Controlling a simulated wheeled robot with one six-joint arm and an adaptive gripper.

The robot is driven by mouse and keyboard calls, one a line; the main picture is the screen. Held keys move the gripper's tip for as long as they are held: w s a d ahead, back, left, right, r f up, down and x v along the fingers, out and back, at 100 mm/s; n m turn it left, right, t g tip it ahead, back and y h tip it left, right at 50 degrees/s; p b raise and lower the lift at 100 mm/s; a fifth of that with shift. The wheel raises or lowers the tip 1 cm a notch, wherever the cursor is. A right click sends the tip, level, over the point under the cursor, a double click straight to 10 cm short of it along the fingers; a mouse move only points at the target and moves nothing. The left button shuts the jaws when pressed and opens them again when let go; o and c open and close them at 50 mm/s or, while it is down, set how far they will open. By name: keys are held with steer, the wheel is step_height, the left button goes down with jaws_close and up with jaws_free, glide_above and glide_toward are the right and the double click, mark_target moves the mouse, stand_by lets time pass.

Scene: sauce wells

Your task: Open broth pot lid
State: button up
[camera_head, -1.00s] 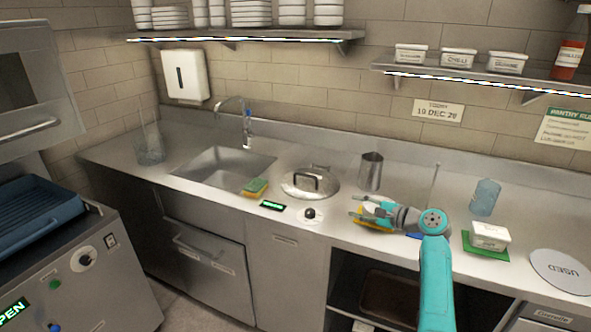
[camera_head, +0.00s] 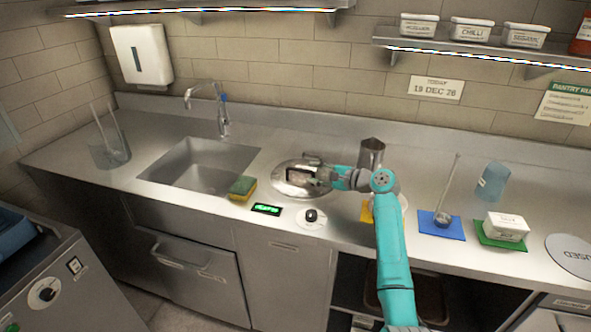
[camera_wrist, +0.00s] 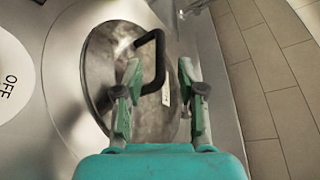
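My gripper (camera_wrist: 160,75) is open over the lid. Its two green fingers are apart, and the handle lies at and just beyond the fingertips, partly between them; contact cannot be told. In the head view my gripper (camera_head: 320,176) hides the right part of the lid.
A knob (camera_head: 311,216) on a white dial and a green display (camera_head: 266,209) are in front of the lid. A sponge (camera_head: 242,187) and the sink (camera_head: 200,165) lie left. A metal jug (camera_head: 371,153) stands behind my arm. A ladle (camera_head: 441,218) rests on a blue mat (camera_head: 452,231).

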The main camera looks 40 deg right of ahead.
mark_target(302, 171)
steer(key=x, duration=0.7)
steer(key=shift+w, duration=0.15)
jaws_close()
